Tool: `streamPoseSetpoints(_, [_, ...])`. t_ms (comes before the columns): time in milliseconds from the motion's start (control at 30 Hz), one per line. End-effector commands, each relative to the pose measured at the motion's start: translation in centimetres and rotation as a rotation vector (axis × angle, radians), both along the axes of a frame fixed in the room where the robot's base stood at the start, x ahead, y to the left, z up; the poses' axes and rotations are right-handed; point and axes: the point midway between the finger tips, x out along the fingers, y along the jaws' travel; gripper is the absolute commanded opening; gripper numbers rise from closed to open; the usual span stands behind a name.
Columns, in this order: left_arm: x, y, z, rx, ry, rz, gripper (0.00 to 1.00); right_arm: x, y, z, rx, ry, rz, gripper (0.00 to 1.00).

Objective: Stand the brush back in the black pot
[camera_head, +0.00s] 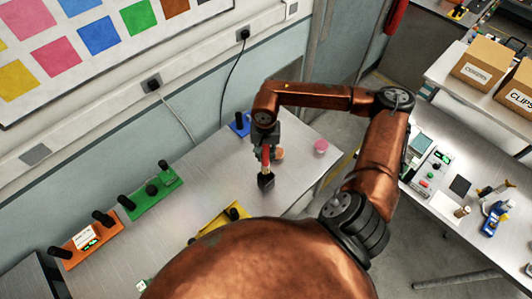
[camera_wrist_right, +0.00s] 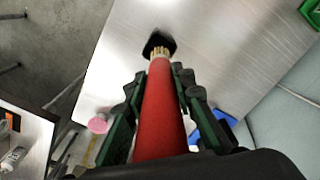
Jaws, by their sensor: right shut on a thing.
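My right gripper (camera_head: 265,150) is shut on the brush and points down over the metal table. The brush (camera_wrist_right: 161,115) has a red handle and a pale, brass-coloured lower end. It shows in the head view (camera_head: 266,166) just under the gripper. The black pot (camera_head: 266,182) is directly below the brush's lower end. In the wrist view the pot (camera_wrist_right: 159,42) is at the far end of the brush, partly covered by it. I cannot tell whether the brush's end is inside the pot or just above it. My left gripper is not in view.
A blue module (camera_head: 238,126) stands behind the gripper, and a pink round piece (camera_head: 320,146) lies to its right. A green module (camera_head: 152,194), an orange module (camera_head: 88,243) and a yellow module (camera_head: 222,217) are on the table's left and front parts.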

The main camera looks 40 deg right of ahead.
Motion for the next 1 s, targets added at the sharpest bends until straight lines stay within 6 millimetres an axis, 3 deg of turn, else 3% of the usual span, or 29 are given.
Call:
streamPoseSetpoints(300, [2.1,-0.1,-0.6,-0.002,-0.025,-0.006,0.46,-0.2,-0.2,-2.6,-0.001,0.002,-0.004,0.0])
streamPoseSetpoints(400, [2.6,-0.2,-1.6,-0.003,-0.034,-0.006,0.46,-0.2,-0.2,-3.6,-0.001,0.001,-0.005,0.0])
streamPoseSetpoints(1000, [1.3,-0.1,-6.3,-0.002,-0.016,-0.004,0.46,-0.2,-0.2,-8.1,-0.001,0.001,-0.004,0.0])
